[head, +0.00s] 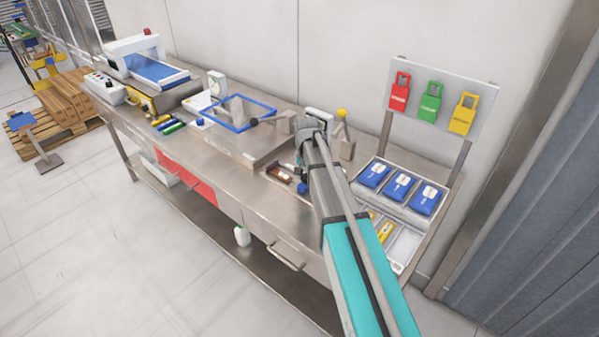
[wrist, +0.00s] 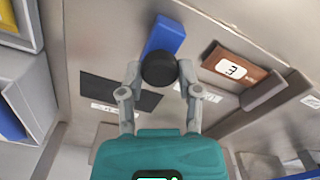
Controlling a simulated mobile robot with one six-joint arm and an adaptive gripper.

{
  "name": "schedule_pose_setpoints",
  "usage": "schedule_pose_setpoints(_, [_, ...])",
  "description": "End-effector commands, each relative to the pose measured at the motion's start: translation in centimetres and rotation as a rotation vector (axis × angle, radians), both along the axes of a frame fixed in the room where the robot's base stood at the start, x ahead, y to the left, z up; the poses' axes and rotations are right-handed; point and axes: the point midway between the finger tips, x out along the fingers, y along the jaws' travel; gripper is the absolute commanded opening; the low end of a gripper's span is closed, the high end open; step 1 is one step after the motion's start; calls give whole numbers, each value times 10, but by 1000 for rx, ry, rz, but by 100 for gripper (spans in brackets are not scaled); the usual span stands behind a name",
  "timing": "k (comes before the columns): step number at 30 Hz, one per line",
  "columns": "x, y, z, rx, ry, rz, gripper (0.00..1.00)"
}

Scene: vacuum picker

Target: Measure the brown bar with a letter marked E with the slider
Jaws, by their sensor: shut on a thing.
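The brown bar (wrist: 222,62) with a white label and the letter E lies flat on the metal surface, right of my gripper in the wrist view. It also shows in the head view (head: 279,173), partly covered by my arm. My gripper (wrist: 158,78) is shut on the round black knob (wrist: 159,69) of the slider. The slider's blue block (wrist: 166,34) shows just beyond the knob, apart from the bar. A grey metal block (wrist: 265,92) sits at the bar's end, seemingly touching it. In the head view my arm hides most of the gripper.
A dark rectangle (wrist: 112,91) lies left of the gripper. A rack with blue packs (head: 400,187) stands right of my arm, below red, green and yellow tags (head: 430,100). A blue frame (head: 238,112) and a conveyor (head: 150,68) stand farther left on the bench.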

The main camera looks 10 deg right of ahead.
Motion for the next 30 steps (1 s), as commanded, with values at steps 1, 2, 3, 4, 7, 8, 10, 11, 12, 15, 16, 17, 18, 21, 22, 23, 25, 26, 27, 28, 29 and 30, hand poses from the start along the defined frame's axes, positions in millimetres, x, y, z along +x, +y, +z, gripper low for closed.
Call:
schedule_pose_setpoints(1, [-4, -2, 0, 0, 0, -1, 0])
schedule_pose_setpoints(2, [-5, -3, 0, 0, 0, -1, 0])
schedule_pose_setpoints(3, [-5, -3, 0, -1, 0, 0, 0])
schedule_pose_setpoints(4, [-5, -4, 0, -1, 1, 0, 0])
schedule_pose_setpoints(7, [-5, -4, 0, -2, 3, -1, 0])
schedule_pose_setpoints(8, [-5, -4, 0, -3, 3, -1, 0])
schedule_pose_setpoints(10, [-5, -4, 0, -3, 5, -1, 48])
schedule_pose_setpoints(11, [-6, -4, 0, -3, 5, -1, 54])
schedule_pose_setpoints(12, [-6, -4, 0, -3, 5, -1, 61])
schedule_pose_setpoints(15, [-5, -4, 0, -3, 3, -1, 79])
schedule_pose_setpoints(16, [-5, -4, 0, -2, 3, -1, 79])
schedule_pose_setpoints(17, [-5, -4, 0, -2, 3, -1, 79])
schedule_pose_setpoints(18, [-5, -3, 0, -1, 3, 0, 79])
schedule_pose_setpoints(21, [-4, -3, 0, -1, 2, 0, 79])
schedule_pose_setpoints(22, [-4, -3, 0, -1, 1, 0, 79])
schedule_pose_setpoints(23, [-4, -3, 0, -1, 1, 0, 79])
schedule_pose_setpoints(25, [-4, -3, 0, -1, 1, 0, 79])
schedule_pose_setpoints(26, [-4, -3, 0, -1, 0, 0, 79])
schedule_pose_setpoints(27, [-3, -3, 0, -1, 0, 0, 79])
schedule_pose_setpoints(28, [-3, -2, 0, -1, 0, 0, 79])
schedule_pose_setpoints(29, [-2, -2, 0, 0, 0, 0, 79])
schedule_pose_setpoints(30, [-1, -1, 0, 0, 0, 0, 79])
